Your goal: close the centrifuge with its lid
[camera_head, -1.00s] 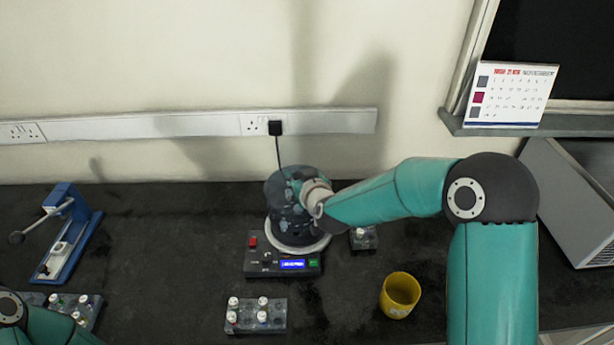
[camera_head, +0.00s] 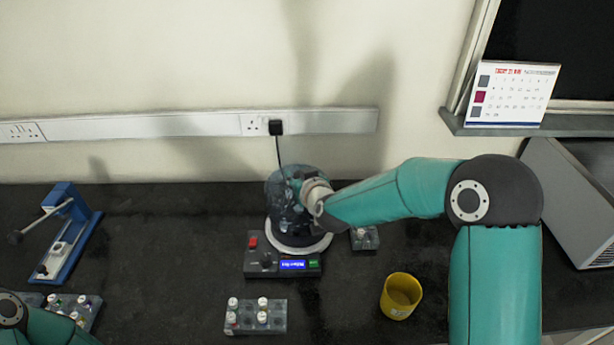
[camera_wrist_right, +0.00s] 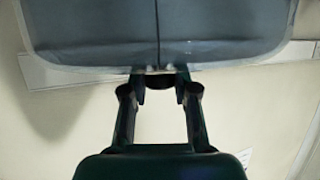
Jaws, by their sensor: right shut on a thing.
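The centrifuge (camera_head: 257,265) stands on the dark bench, with a control panel, a lit blue display and a pale round rim. Its lid (camera_head: 280,212), a see-through smoky dome, is over the round bowl. In the head view I cannot tell whether its lower edge rests on the rim. My right gripper (camera_head: 296,184) is at the upper part of the lid. In the right wrist view my right gripper (camera_wrist_right: 161,82) is shut on the edge of the grey translucent lid (camera_wrist_right: 100,25). My left gripper is out of view; only part of my left arm shows at the lower left.
A tube rack (camera_head: 275,325) stands in front of the centrifuge and a small rack (camera_head: 364,241) to its right. A yellow cup (camera_head: 400,296) is at front right. A blue device (camera_head: 68,240) and another rack (camera_head: 88,302) are at left. A power cord (camera_head: 277,150) runs behind the lid.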

